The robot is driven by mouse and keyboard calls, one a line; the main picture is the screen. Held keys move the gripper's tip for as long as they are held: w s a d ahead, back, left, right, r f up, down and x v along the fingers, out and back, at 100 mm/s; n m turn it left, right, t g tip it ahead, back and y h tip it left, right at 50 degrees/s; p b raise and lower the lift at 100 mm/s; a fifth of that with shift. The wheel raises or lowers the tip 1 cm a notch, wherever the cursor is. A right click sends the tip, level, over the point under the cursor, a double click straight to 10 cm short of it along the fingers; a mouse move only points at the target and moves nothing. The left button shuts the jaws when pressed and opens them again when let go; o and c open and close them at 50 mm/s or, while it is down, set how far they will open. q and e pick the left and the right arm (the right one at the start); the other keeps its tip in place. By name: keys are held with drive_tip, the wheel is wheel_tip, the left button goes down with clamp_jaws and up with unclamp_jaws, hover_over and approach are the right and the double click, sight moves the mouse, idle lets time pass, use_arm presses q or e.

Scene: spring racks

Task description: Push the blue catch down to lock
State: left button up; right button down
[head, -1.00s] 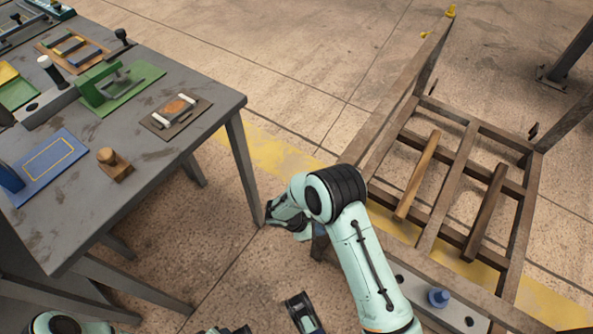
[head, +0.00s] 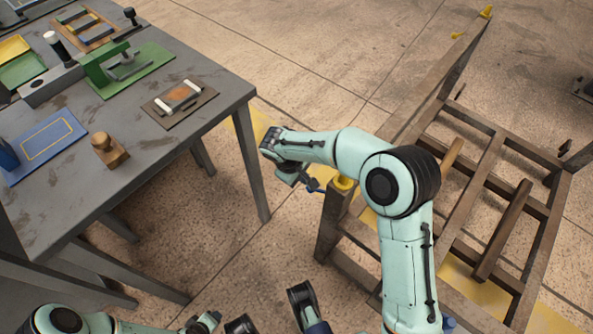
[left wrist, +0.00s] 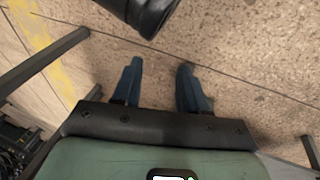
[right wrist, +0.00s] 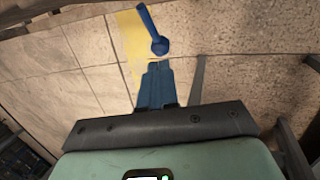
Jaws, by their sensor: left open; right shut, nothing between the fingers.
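The blue catch (right wrist: 160,46) shows in the right wrist view as a lever with a round end, just beyond my fingertips. A small gap seems to separate them. My right gripper (right wrist: 155,68) is shut and empty, its blue fingers together and pointing at the catch. In the head view my right gripper (head: 309,183) is beside the rack's near corner post, next to a yellow piece (head: 343,184). There the blue fingers and the catch are too small to tell apart. My left gripper (left wrist: 156,82) is open and empty above the floor in the left wrist view.
The brown spring rack frame (head: 500,140) stands at right, partly hidden by my right arm. A grey table (head: 90,185) at left holds a green fixture (head: 135,75), a blue mat (head: 40,148) and a wooden stamp (head: 108,150). Open floor lies between table and rack.

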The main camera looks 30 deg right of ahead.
sight(308, 189)
use_arm(q)
drive_tip(key=shift+s+a+f+g+b, duration=0.15)
drive_tip(key=shift+s+f+g+b, duration=0.15)
drive_tip(key=shift+s+f, duration=0.45)
drive_tip(key=shift+s+a+f+g+b, duration=0.1)
drive_tip(key=shift+s+f+g+b, duration=0.15)
drive_tip(key=shift+s+f, duration=0.4)
use_arm(e)
drive_tip(key=shift+x, duration=2.7)
drive_tip(key=shift+f, duration=0.1)
use_arm(q)
drive_tip(key=shift+w, duration=0.15)
use_arm(e)
drive_tip(key=shift+s+d+f+g+h, duration=0.15)
drive_tip(key=shift+f+g+h, duration=0.15)
drive_tip(key=shift+f+g, duration=0.3)
drive_tip(key=shift+f, duration=0.1)
use_arm(q)
drive_tip(key=shift+r, duration=0.1)
